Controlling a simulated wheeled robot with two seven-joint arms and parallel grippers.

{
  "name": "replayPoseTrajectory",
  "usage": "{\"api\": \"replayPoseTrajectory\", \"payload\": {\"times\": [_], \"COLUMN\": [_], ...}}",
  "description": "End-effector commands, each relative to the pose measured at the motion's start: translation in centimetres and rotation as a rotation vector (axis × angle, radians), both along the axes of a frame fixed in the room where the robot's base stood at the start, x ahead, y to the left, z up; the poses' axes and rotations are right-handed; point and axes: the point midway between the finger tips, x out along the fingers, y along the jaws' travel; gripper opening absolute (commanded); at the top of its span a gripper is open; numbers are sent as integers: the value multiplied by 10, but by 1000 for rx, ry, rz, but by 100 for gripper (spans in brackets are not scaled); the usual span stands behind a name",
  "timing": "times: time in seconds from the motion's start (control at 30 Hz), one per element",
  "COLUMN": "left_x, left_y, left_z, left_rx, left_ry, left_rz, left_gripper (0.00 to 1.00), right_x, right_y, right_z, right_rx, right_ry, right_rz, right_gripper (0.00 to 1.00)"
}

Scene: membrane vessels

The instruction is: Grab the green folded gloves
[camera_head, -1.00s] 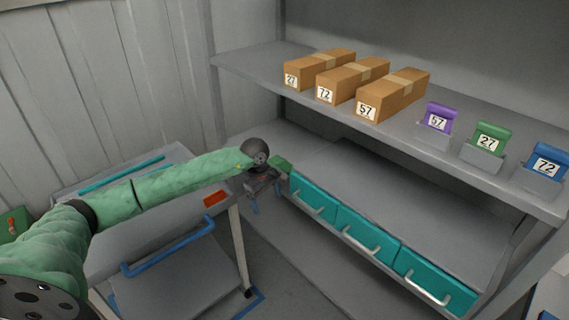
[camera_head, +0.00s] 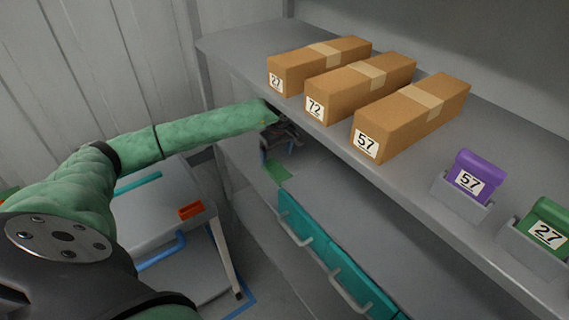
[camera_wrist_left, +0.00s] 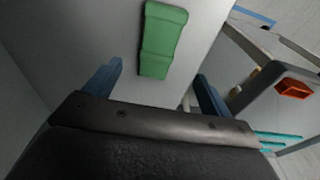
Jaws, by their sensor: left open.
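The green folded gloves (camera_head: 277,172) lie flat on the lower grey shelf, left of the teal drawers. They also show in the left wrist view (camera_wrist_left: 163,42) as a long green bundle, beyond and between my fingers. My left gripper (camera_head: 278,152) is open and empty, just behind and above the gloves in the head view, under the upper shelf. In the left wrist view its two blue fingers (camera_wrist_left: 157,82) stand wide apart, and the gloves look clear of both. My right gripper is not in view.
The upper shelf (camera_head: 232,48) overhangs my left gripper and holds several boxes, including box 57 (camera_head: 410,118), and a purple item (camera_head: 475,175). Teal drawers (camera_head: 302,225) with handles sit below. A grey cart (camera_head: 140,215) with an orange-red block (camera_head: 190,210) stands left.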

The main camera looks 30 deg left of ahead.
Motion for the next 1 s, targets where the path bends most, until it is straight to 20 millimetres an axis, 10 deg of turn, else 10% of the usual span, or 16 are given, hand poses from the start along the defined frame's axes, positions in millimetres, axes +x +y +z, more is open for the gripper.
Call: {"api": "replayPoseTrajectory", "payload": {"times": [0.27,1.0], "left_x": [1,8], "left_y": [2,6], "left_z": [-25,-76], "left_rx": [-1,-1], "left_ry": [2,0], "left_rz": [-1,-1], "left_gripper": [84,82], "right_x": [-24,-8], "right_y": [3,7], "right_z": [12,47], "right_rx": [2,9], "right_ry": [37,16], "right_rz": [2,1], "right_gripper": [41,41]}}
